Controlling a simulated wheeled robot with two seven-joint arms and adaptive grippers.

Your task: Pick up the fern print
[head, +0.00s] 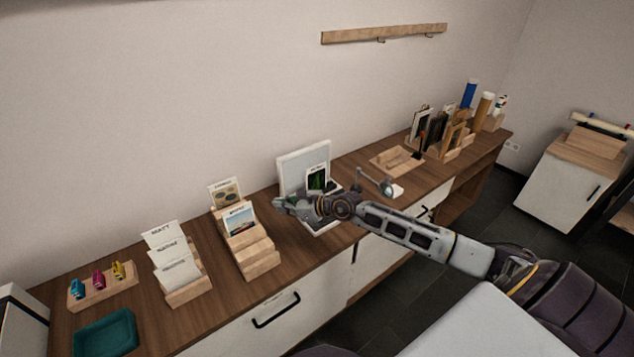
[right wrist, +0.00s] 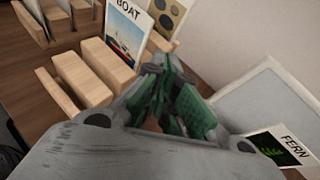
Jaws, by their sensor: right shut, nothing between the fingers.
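The fern print (head: 317,179) is a small card with a dark picture of a green fern, standing before a pale upright panel on the counter. It also shows at the lower right of the right wrist view (right wrist: 279,149), with "FERN" lettered on it. My right gripper (head: 281,203) is shut and empty, just left of the print and apart from it. Its closed fingers show in the right wrist view (right wrist: 172,90), pointing toward the boat print (right wrist: 128,28). The lower part of the fern print is partly hidden by my gripper in the head view. My left gripper is not in view.
A stepped wooden rack (head: 257,259) holds the boat print and another print behind it. The pale panel (head: 303,168) stands behind the fern print. A small lamp (head: 386,186) and a wooden tray (head: 397,160) are to the right.

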